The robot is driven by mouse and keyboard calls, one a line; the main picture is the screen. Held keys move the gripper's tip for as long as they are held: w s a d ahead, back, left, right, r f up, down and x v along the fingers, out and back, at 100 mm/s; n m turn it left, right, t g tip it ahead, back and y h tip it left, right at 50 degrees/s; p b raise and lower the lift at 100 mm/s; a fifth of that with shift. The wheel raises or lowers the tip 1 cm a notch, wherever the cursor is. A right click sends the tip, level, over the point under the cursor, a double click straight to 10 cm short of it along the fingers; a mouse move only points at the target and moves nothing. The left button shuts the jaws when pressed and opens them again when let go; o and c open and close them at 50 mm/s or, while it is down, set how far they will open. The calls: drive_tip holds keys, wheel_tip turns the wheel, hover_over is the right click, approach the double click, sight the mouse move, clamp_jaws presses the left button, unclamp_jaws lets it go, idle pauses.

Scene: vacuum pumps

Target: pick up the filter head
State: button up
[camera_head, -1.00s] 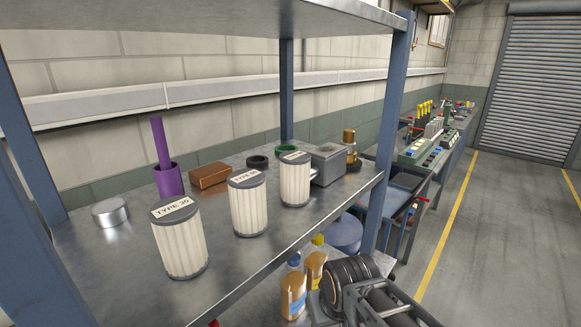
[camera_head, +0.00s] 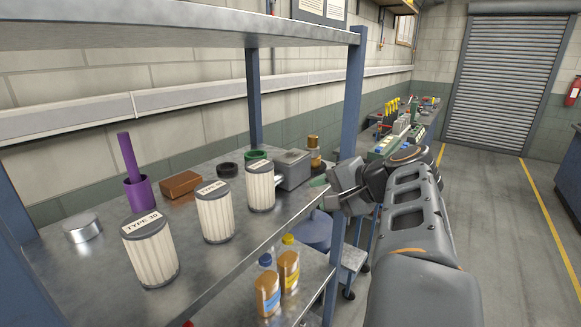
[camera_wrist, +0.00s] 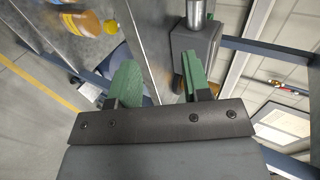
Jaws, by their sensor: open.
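White pleated filters (camera_head: 215,212) stand in a row along the shelf's front. A purple cup (camera_head: 139,192), a brown block (camera_head: 180,184) and a brass fitting (camera_head: 313,148) are behind them. A blue post (camera_head: 347,110) rises beside my arm. Bottles (camera_head: 267,290) stand below.

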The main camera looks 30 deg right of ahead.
sight(277, 180)
drive_tip(key=shift+t+y, duration=0.6)
drive_tip(key=shift+t, duration=0.1)
drive_tip(key=w+a, duration=0.1)
drive_tip(key=w, duration=0.1)
drive_tip(key=w+a+p, duration=0.1)
drive_tip(key=w, duration=0.1)
drive_tip(key=w+a+r, duration=0.1)
drive_tip(key=w, duration=0.1)
drive_tip(key=shift+w+p, duration=0.3)
drive_tip(key=shift+w, duration=0.05)
drive_tip(key=shift+p+x, duration=1)
drive_tip(key=shift+x, duration=2)
drive_tip(key=shift+d+f, duration=0.1)
drive_tip(key=c, duration=0.8)
